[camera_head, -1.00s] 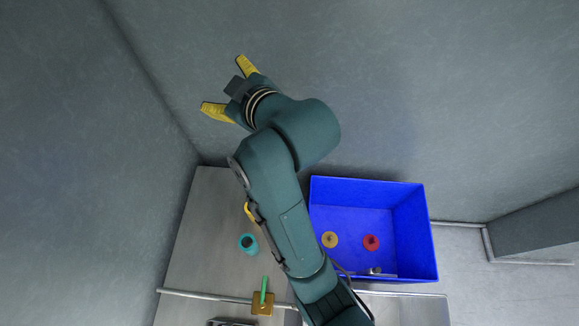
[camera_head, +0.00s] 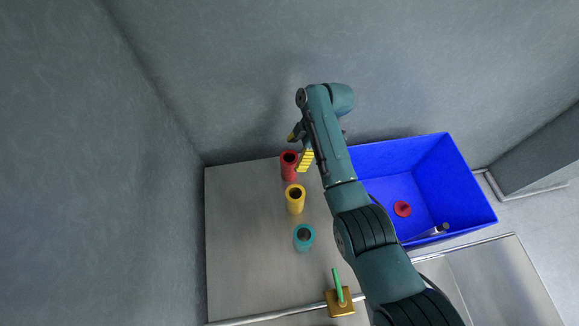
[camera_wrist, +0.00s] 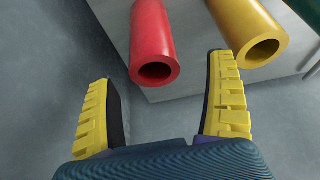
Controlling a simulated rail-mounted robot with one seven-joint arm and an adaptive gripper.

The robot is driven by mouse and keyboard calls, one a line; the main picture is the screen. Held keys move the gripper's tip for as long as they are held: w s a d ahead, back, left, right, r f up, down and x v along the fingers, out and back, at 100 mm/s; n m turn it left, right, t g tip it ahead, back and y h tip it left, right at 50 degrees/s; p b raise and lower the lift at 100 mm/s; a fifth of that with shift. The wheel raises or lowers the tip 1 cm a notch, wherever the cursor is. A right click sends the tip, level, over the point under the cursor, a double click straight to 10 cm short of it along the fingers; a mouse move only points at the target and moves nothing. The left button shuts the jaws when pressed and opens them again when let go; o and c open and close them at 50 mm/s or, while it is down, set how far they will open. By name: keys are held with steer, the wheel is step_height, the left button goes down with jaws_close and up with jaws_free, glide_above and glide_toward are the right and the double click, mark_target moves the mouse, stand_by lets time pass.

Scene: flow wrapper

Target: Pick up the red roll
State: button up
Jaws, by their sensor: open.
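The red roll (camera_head: 289,167) is a hollow red tube standing at the back edge of the metal table, farthest back in a row of rolls. In the wrist view the red roll (camera_wrist: 152,40) shows its open end between and beyond my fingertips. My gripper (camera_head: 299,149) is beside the red roll's top in the head view, with the arm coming from the right. In the wrist view my gripper (camera_wrist: 162,82) has its two yellow ridged fingers spread wide with nothing between them. I cannot tell whether a finger touches the roll.
A yellow roll (camera_head: 295,199) stands close by the red one, and a teal roll (camera_head: 304,237) stands in front of it. A gold block with a green rod (camera_head: 340,302) is near the front. A blue bin (camera_head: 460,188) at right holds a red piece (camera_head: 402,209). The table's left side is clear.

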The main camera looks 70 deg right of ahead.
steer(key=x, duration=0.3)
steer(key=w+b+x, duration=0.1)
steer(key=x, duration=0.3)
steer(key=shift+d+r, duration=0.1)
steer(key=shift+d, duration=0.05)
steer(key=c, duration=1.3)
steer(key=shift+c, duration=0.2)
